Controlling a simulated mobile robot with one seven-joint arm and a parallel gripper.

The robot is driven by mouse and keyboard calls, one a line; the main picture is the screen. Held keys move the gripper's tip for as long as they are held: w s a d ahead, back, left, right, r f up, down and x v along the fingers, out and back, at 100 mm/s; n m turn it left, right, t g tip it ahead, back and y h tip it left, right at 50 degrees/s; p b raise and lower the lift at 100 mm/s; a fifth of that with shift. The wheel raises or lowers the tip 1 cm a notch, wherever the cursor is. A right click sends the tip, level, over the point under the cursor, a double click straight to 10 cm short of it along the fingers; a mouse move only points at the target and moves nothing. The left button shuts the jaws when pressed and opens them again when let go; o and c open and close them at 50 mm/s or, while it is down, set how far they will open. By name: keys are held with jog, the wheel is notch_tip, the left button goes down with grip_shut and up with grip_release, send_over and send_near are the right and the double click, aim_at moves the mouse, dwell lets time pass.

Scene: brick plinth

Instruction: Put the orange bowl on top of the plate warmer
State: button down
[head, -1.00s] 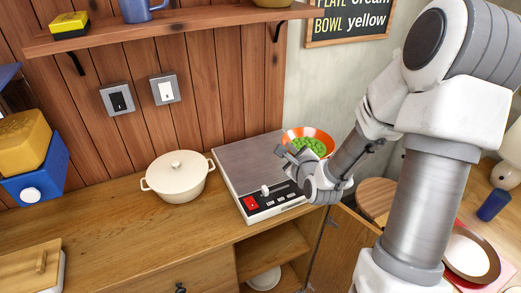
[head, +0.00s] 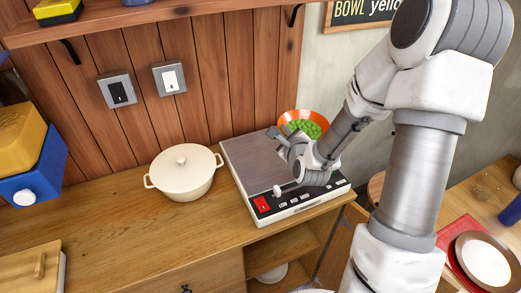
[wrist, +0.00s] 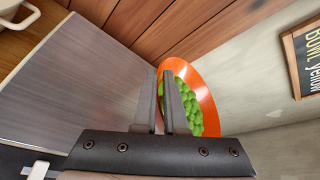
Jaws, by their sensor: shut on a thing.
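The orange bowl (head: 286,118), with a white outside and small round green things in it, is at the right back edge of the plate warmer in the head view. My gripper (head: 283,139) is shut on the bowl's near rim; my arm hides part of the bowl. In the wrist view the bowl (wrist: 203,90) looks tilted, and the fingers (wrist: 161,88) reach over its left rim. The plate warmer (head: 248,162) has a flat grey top, bare in view, and a front panel with a red switch. I cannot tell whether the bowl touches it.
A cream lidded pot (head: 184,178) stands left of the warmer on the wooden counter (head: 120,225). A shelf (head: 150,22) and wall switches are above. The wall is close behind. A red tray with a plate (head: 484,262) is at the lower right.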

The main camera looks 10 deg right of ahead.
jog(key=w+a+f, duration=0.1)
jog(key=a, duration=0.1)
jog(key=w+a+f, duration=0.1)
jog(key=a+f, duration=0.1)
jog(key=w+a+f, duration=0.1)
jog(key=w+a, duration=0.1)
jog(key=a, duration=0.1)
jog(key=shift+a+f, duration=0.1)
jog(key=shift+f, duration=2.35)
jog(key=shift+f, duration=0.1)
jog(key=c, duration=1)
grip_release()
